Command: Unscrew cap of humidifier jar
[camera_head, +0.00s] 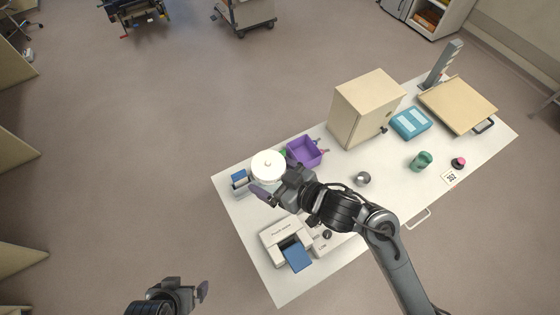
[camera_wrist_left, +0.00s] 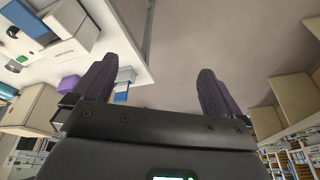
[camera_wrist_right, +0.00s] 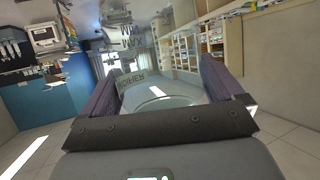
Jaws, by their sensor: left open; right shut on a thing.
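The humidifier jar with its round white cap (camera_head: 268,163) shows in the head view at the back-left part of the white table. The cap is on the jar and has a small knob at its centre. My right gripper (camera_head: 270,184) is beside the jar, shut on its body. In the right wrist view the clear grey jar (camera_wrist_right: 160,92), with part of a printed label, fills the space between the purple fingers. My left gripper (camera_head: 190,292) is open and empty, off the table at the bottom left. Its two fingers (camera_wrist_left: 155,85) stand wide apart in the left wrist view.
A purple bin (camera_head: 305,151) and a beige cabinet (camera_head: 362,112) stand right of the jar. A blue-and-white box (camera_head: 240,182) is close on its left. A white device (camera_head: 273,242) lies in front. A green cup (camera_head: 421,161) and small metal cup (camera_head: 362,179) stand farther right.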

